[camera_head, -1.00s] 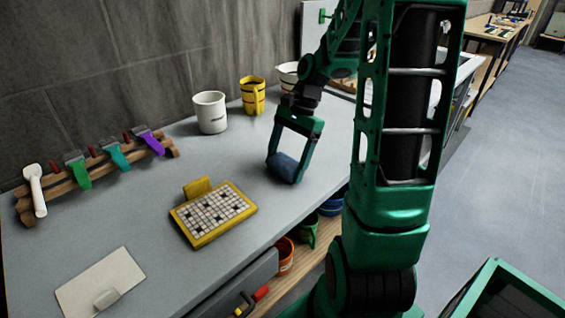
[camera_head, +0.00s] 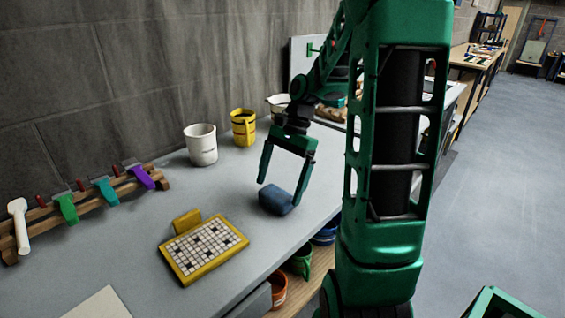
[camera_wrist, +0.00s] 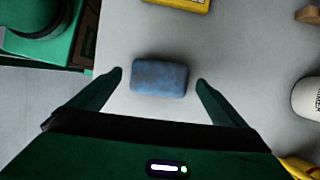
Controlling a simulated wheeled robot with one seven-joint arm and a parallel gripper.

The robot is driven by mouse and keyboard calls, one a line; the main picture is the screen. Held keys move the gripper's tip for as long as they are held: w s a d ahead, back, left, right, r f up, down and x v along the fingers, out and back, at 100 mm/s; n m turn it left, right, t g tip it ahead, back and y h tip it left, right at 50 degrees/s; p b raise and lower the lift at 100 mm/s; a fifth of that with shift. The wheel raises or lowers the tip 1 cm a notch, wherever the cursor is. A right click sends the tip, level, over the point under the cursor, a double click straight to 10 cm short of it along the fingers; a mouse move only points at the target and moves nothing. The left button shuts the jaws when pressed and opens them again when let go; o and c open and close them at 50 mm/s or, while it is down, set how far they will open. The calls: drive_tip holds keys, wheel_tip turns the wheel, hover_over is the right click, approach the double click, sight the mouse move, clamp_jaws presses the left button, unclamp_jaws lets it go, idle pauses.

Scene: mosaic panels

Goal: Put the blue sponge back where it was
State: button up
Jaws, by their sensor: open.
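The blue sponge (camera_head: 276,199) lies on the grey worktop, right of the yellow mosaic panel. My gripper (camera_head: 279,194) is open above it, one finger on either side. The wrist view shows the sponge (camera_wrist: 159,78) between the two fingertips (camera_wrist: 160,77), with a gap at each side. The sponge looks free of both fingers.
The mosaic panel (camera_head: 205,248) is left of the sponge. A white cup (camera_head: 201,146) and a yellow cup (camera_head: 243,128) stand behind. A wooden rack (camera_head: 85,207) with coloured tools runs along the wall. The worktop's front edge is close to the sponge.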

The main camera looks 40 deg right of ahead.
drive_tip(key=v, duration=0.9)
drive_tip(key=s+a+f+n+h, duration=0.2)
drive_tip(key=s+n, duration=0.3)
drive_tip(key=s, duration=0.5)
drive_tip(key=s+a+f+n+h, duration=0.2)
drive_tip(key=s+f+n, duration=0.2)
drive_tip(key=s, duration=0.6)
drive_tip(key=shift+n, duration=0.6)
drive_tip(key=shift+s+f+t, duration=0.1)
drive_tip(key=shift+t, duration=0.2)
